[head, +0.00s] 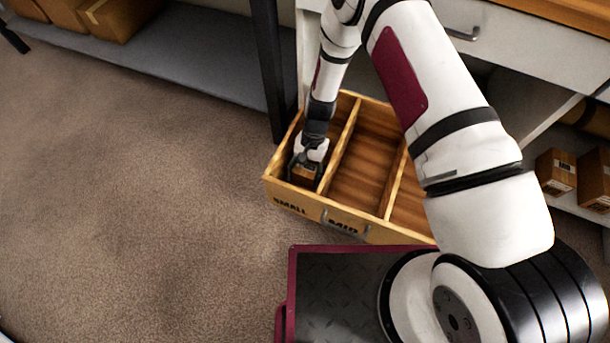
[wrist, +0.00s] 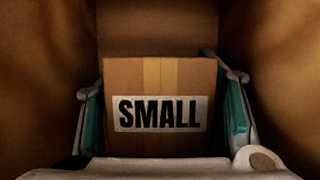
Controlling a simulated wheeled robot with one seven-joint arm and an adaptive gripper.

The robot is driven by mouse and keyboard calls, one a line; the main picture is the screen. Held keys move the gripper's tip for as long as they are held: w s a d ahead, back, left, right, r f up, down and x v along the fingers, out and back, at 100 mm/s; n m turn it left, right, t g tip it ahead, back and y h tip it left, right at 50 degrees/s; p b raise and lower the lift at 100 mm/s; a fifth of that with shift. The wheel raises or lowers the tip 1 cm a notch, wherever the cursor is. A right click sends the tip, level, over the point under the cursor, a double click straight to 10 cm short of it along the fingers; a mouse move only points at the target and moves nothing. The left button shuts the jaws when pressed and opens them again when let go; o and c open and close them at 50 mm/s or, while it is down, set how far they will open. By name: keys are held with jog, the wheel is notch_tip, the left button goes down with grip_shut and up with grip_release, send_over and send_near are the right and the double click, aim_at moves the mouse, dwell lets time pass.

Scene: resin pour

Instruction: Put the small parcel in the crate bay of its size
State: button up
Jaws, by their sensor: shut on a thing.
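The wooden crate (head: 272,182) stands on the floor, split by dividers into bays. Its front reads SMALL at the left bay and MID at the middle bay. My gripper (head: 306,172) reaches down inside the SMALL bay. The small parcel (wrist: 160,80), a brown box with a tape strip and a SMALL label, sits between my two fingers in the wrist view. Its top also shows in the head view (head: 305,174). The fingers are shut on its two sides. Bay walls surround it in the wrist view. I cannot tell whether its underside touches the bay floor.
The middle bay (head: 358,172) is empty. My arm hides much of the right bay. A black table leg (head: 268,70) stands close behind the crate's left side. Brown boxes (head: 556,172) sit on a shelf at right. Carpet (head: 140,190) is clear at left.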

jog(key=o, duration=1.1)
jog(key=shift+f, duration=0.1)
jog(key=p+v, duration=0.4)
jog(key=v, duration=0.8)
jog(key=shift+r, duration=0.2)
